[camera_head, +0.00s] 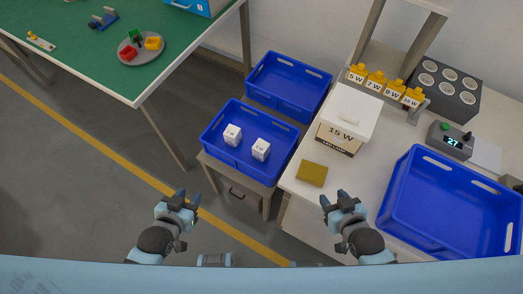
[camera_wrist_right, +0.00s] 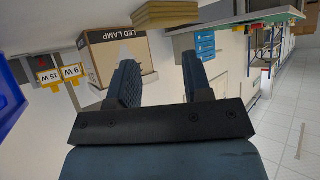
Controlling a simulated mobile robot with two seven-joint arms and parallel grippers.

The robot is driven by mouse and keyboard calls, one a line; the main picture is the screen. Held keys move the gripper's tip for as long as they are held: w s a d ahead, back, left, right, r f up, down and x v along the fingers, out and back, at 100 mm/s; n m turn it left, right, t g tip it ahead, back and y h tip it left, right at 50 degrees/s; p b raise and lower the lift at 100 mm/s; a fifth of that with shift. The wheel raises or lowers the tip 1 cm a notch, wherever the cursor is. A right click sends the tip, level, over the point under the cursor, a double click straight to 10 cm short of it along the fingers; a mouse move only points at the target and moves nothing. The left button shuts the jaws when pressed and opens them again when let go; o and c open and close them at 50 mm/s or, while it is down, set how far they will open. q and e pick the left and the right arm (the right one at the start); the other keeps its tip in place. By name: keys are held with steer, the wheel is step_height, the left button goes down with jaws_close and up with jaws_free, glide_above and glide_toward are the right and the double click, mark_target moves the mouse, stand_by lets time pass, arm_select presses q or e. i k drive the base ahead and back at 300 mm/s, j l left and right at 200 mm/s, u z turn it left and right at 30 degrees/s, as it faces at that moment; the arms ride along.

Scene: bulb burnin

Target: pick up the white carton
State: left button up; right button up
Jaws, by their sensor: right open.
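A box with a white top (camera_head: 350,112) and a "15 W LED LAMP" label stands on the white workbench, behind a tan square pad (camera_head: 312,174). In the right wrist view the box (camera_wrist_right: 112,58) appears upside down, beyond the fingers. Two small white cartons, one left (camera_head: 232,134) and one right (camera_head: 261,149), sit apart in the near blue crate (camera_head: 224,163); their print is too small to read. My right gripper (camera_head: 334,199) is open and empty at the bench's front edge. My left gripper (camera_head: 188,199) is open and empty over the floor, in front of the crate.
Another blue crate (camera_head: 288,83) stands behind the near one. A large blue tray (camera_head: 447,167) lies on the bench's right. Yellow-topped wattage tags (camera_head: 376,79), a dark block with round holes (camera_head: 448,88) and a meter reading 27 (camera_head: 451,141) stand behind. A green table (camera_head: 90,55) is at left.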

mark_target(260, 149)
steer(key=i+j, duration=0.1)
steer(key=j, duration=0.65)
steer(key=i+j, duration=0.15)
steer(key=j, duration=0.2)
steer(key=i+j, duration=0.1)
steer(key=j, duration=0.3)
steer(key=u, duration=0.05)
